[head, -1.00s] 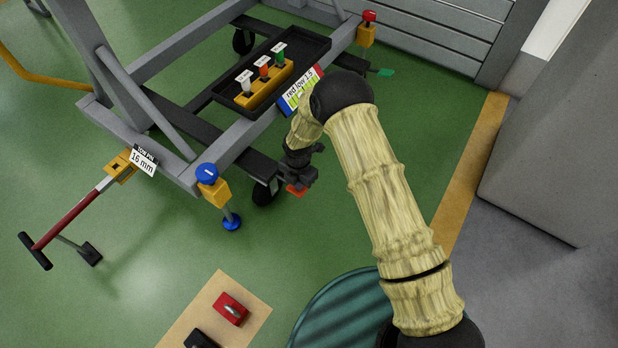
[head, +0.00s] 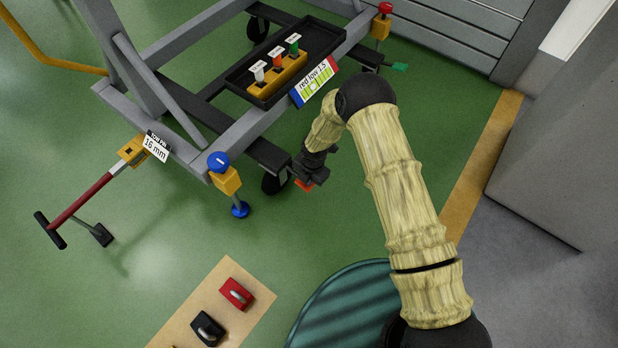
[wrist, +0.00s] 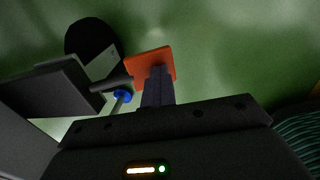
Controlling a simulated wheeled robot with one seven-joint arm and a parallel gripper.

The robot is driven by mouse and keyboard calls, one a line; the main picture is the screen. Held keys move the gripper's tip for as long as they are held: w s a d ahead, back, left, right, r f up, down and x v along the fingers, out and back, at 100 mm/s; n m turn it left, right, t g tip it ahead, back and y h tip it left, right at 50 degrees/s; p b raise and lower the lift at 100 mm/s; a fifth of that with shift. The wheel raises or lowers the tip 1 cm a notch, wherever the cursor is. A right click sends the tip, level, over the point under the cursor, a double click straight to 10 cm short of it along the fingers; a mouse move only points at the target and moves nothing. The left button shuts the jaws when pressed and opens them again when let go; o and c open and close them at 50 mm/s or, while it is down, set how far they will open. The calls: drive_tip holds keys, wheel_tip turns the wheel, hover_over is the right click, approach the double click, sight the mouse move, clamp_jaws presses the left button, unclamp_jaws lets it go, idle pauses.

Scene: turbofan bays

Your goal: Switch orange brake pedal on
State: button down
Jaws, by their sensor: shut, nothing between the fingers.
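The orange brake pedal (head: 304,184) is low beside a caster wheel of the grey cart, partly hidden by my gripper in the head view. In the wrist view the orange pedal (wrist: 146,62) is a flat plate on a dark stem, just beyond the fingertips. My gripper (wrist: 158,74) is shut and empty, its fingers overlapping the plate's lower right part. Whether they touch it I cannot tell. In the head view my gripper (head: 307,178) is right above the pedal, pointing down.
The cart's grey frame (head: 240,130) and black tray (head: 325,40) are behind my gripper. A blue-topped jack (head: 219,162) and a red-handled tow bar (head: 85,195) are to the left. Red and black blocks (head: 236,293) lie on a tan mat in front. Green floor between is clear.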

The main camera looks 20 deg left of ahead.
drive_tip(key=shift+d+f, duration=0.2)
drive_tip(key=shift+d+r+p, duration=0.1)
drive_tip(key=shift+r+p, duration=0.45)
drive_tip(key=shift+p, duration=0.15)
drive_tip(key=s+d+r+p, duration=0.1)
drive_tip(key=d+r+p, duration=0.2)
drive_tip(key=r+p, duration=0.4)
wheel_tip(320, 180, up, 6)
drive_tip(key=shift+f, duration=0.1)
